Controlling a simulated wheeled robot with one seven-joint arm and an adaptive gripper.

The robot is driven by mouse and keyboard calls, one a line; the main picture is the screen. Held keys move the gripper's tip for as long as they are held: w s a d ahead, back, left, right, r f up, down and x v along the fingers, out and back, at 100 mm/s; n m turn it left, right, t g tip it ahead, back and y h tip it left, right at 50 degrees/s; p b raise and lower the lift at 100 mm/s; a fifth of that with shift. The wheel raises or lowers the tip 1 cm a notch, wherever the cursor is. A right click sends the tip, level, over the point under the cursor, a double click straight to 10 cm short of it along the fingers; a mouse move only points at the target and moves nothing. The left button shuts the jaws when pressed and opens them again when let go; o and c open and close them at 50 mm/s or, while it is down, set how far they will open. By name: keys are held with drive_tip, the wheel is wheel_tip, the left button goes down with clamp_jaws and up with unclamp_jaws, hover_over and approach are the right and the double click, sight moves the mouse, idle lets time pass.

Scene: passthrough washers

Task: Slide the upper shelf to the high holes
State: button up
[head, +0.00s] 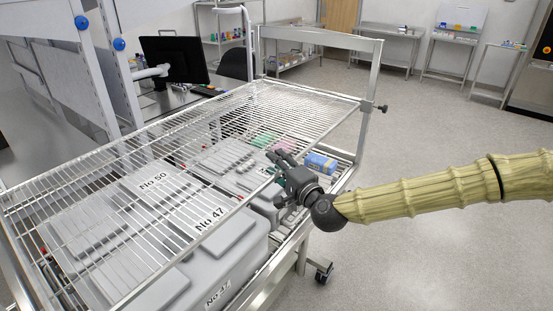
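The upper shelf (130,158) is a wire rack that spans the cart from the lower left to the far right. Its far right corner meets a metal upright of the cart frame (366,125), where a dark knob (382,108) sticks out to the right. The holes cannot be made out in this view. My gripper (277,160) is at the right long edge of the shelf, with its fingers pointing up and left. I cannot tell whether the fingers touch the shelf wire or how far apart they are.
Under the shelf are grey cases labelled No 50 and No 47 (222,240), and a blue box (320,163). A caster (324,272) shows below the cart. A monitor (174,60) and partition panels stand at the left. The floor (430,240) to the right is clear.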

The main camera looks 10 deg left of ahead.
drive_tip(key=shift+w+a, duration=0.3)
clamp_jaws()
idle(0.3)
